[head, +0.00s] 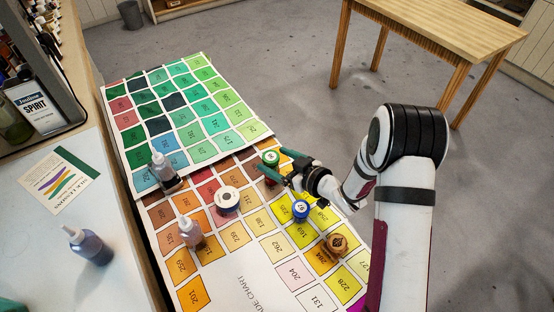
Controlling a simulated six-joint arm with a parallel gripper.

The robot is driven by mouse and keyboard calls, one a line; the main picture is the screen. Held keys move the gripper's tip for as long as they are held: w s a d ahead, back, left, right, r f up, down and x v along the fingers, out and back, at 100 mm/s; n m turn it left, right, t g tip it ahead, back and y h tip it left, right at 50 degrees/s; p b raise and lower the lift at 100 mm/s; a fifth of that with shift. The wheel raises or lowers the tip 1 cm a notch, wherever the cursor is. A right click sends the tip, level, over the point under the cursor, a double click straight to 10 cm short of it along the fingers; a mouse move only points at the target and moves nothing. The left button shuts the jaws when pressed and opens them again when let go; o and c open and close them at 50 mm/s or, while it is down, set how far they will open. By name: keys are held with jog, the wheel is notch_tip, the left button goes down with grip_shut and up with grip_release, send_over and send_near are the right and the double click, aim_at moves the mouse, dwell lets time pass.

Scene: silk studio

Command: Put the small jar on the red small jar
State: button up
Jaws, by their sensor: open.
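A jar with a white top (228,197), dropper bottles (192,231) (161,168) and a brown wooden item (335,244) stand on the chart (255,285). Another bottle (90,246) stands on the white counter at left. A wooden table (440,35) stands at the back right.

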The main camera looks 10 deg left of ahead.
jog(key=shift+r, duration=0.15)
jog(key=s+d+r+m+h, duration=0.3)
jog(key=d+h, duration=0.1)
jog(key=d, duration=0.4)
jog(key=s+d+r+m+h, duration=0.3)
jog(key=d+m+h, duration=0.1)
jog(key=d, duration=0.5)
jog(key=s+d+r+m+h, duration=0.3)
jog(key=d+r+h, duration=0.15)
jog(key=d, duration=0.35)
jog(key=s+a+r+m+g+y, duration=0.1)
jog(key=s+a+m+g, duration=0.2)
jog(key=s, duration=0.8)
jog(key=s+a+r+m+g+y, duration=0.1)
jog(key=s+a+m+g, duration=0.2)
jog(key=s, duration=0.9)
jog(key=shift+s+a+r+m+g+y, duration=0.3)
jog(key=shift+a+r+m+g+y, duration=0.1)
jog(key=shift+a+g, duration=0.55)
